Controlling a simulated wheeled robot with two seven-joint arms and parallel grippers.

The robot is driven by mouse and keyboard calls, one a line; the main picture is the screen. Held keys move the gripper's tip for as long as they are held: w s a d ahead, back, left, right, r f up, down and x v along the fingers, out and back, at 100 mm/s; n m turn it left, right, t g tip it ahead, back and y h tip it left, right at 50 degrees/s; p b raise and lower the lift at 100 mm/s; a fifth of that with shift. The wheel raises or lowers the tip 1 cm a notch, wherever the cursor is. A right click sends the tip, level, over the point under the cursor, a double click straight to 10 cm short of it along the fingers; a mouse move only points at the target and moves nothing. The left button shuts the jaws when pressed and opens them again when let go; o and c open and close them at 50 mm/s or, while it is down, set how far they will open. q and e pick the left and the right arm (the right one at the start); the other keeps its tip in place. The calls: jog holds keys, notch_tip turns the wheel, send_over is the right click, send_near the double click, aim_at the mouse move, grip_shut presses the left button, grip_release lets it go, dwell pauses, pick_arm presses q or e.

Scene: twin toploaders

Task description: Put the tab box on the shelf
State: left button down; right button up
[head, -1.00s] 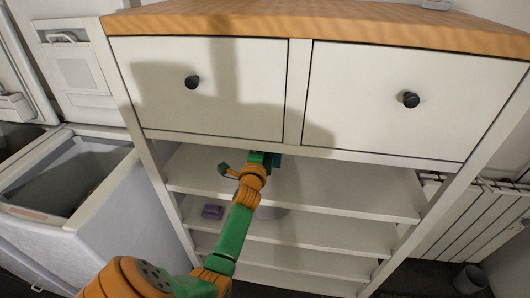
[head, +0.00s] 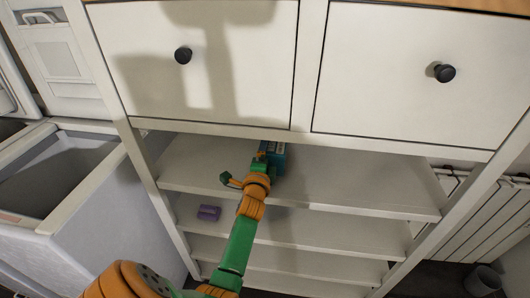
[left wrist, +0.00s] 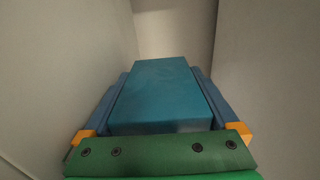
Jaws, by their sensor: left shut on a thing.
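The tab box (head: 277,157) is a small teal-blue box. In the head view it is at the top open shelf (head: 350,185), below the drawers, partly hidden by my gripper. My left gripper (head: 266,158) is shut on it; the left wrist view shows the box (left wrist: 155,95) between the two fingers. I cannot tell whether the box touches the shelf board or is just above it. My right gripper is not in view.
A purple item (head: 209,212) lies on the shelf below, at the left. Two drawers with black knobs (head: 183,56) close off the space above. A grey-white open toploader (head: 60,170) stands at the left. The top shelf's right side is clear.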

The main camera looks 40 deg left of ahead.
pick_arm(q)
jog(key=shift+s+d, duration=0.15)
jog(key=shift+d, duration=0.15)
jog(key=shift+f+b, duration=0.35)
jog(key=shift+b, duration=0.15)
grip_release()
jog(key=shift+s+f, duration=0.1)
jog(key=shift+f, duration=0.1)
